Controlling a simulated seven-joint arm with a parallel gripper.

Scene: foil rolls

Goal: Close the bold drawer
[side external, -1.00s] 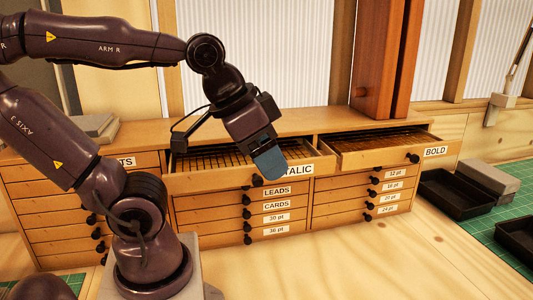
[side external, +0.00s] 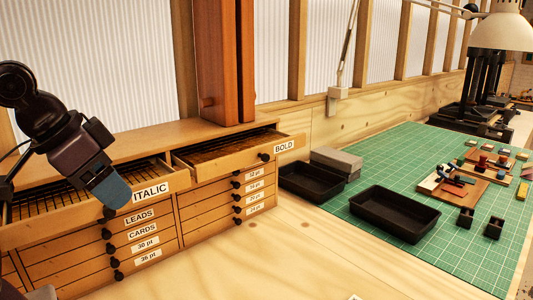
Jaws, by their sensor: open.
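The BOLD drawer (side external: 228,158) is pulled out at the top of the right column of the wooden cabinet. Its white BOLD label (side external: 285,146) and dark round knob (side external: 264,157) are on the front. The ITALIC drawer (side external: 75,212) to its left is also pulled out and shows a divided inside. My gripper (side external: 112,193) has a blue tip and is at the ITALIC drawer's front, by its label, left of and apart from the BOLD drawer. It holds nothing that I can see. The gap between the fingers does not show clearly from this side.
Shut drawers (side external: 140,240) with knobs lie below the open ones. A tall reddish-brown wooden piece (side external: 222,60) stands on the cabinet top. Black trays (side external: 395,213) and grey blocks (side external: 336,160) lie to the right.

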